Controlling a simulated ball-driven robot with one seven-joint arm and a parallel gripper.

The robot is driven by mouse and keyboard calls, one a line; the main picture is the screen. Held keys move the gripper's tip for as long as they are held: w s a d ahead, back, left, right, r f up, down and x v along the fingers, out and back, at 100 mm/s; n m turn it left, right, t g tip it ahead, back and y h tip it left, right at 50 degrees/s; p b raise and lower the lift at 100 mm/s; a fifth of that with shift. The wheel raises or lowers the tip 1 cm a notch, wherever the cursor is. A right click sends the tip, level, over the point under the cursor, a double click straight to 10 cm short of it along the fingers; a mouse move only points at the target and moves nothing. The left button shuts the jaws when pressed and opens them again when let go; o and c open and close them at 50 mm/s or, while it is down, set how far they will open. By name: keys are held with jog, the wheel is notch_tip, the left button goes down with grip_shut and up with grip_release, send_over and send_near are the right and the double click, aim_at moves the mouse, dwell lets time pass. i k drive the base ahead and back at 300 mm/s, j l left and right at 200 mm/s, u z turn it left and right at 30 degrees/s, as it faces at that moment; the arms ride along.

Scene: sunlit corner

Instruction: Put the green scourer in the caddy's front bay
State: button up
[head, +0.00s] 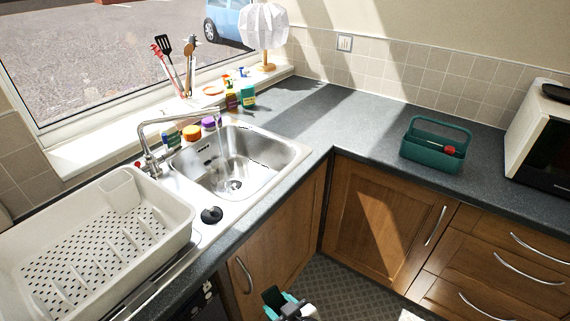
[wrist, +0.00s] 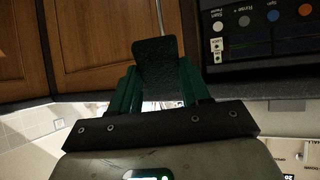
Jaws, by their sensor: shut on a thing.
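The teal caddy (head: 418,153) stands on the worktop at the right in the head view, with a raised handle. A red and dark item (head: 449,151) sits in it; the rest of its inside is hard to see. My gripper (head: 283,300) is low at the bottom of the head view, in front of the cabinets and well below and left of the caddy. In the wrist view my gripper (wrist: 156,85) is shut on the green scourer (wrist: 155,62), a dark flat pad sticking out beyond the green fingers. The caddy is not in the wrist view.
The worktop (head: 345,120) left of the caddy is clear. A microwave (head: 540,140) stands to its right. The sink (head: 235,165) and a white dish rack (head: 90,240) are at the left. Cabinet doors (head: 385,210) and the worktop edge lie between my gripper and the caddy.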

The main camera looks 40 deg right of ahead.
aim_at(418, 142)
jog(key=z, duration=1.1)
